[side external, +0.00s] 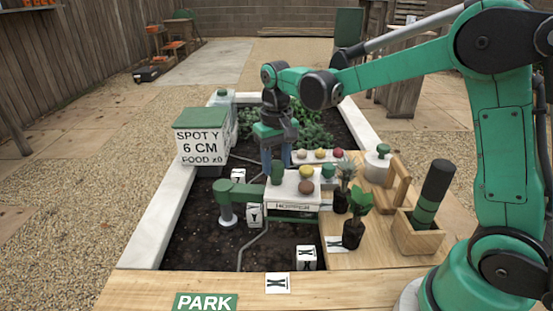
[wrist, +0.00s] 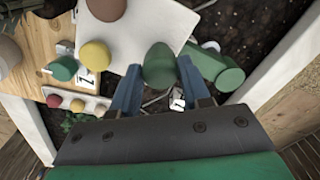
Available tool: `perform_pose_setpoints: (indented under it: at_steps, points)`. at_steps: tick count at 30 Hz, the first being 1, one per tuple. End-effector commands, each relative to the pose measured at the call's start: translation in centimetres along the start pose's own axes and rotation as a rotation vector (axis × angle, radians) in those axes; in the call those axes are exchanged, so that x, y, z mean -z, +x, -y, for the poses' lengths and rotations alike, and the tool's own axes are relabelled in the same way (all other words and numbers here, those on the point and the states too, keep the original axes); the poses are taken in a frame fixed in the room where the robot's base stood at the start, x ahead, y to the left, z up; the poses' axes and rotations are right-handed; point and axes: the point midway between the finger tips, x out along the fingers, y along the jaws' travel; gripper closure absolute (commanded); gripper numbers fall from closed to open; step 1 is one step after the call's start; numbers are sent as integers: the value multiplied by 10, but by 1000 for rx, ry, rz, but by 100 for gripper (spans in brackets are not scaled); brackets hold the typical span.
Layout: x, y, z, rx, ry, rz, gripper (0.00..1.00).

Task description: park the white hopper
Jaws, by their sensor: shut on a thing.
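A white box (side external: 294,187) with faint lettering on its front, likely the white hopper, carries green, yellow and brown knobs on top. Its white top (wrist: 140,25) also shows in the wrist view. My gripper (side external: 273,165) points down at the box's left end, its blue fingers around a green knob (side external: 277,173). In the wrist view the green knob (wrist: 158,65) sits between the two fingertips. A green bar (side external: 237,189) runs left from the box to a grey-green post (side external: 226,205) above the soil. A green PARK sign (side external: 206,302) lies on the front board.
The wooden table (side external: 385,245) at right holds small potted plants, a caddy (side external: 417,232) and a knob strip (side external: 318,156). Marked cubes (side external: 306,257) sit on the soil.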

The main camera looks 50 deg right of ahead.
Motion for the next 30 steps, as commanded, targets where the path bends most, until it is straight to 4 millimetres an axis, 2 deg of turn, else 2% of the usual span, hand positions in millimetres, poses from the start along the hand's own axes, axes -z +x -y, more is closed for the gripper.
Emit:
perform_pose_setpoints:
  at_steps: [12,21,30]
  points:
    - [-5,0,5,4,-2,-2,78]
    - [-17,0,17,5,-3,-3,77]
    - [-18,0,18,4,-2,-2,77]
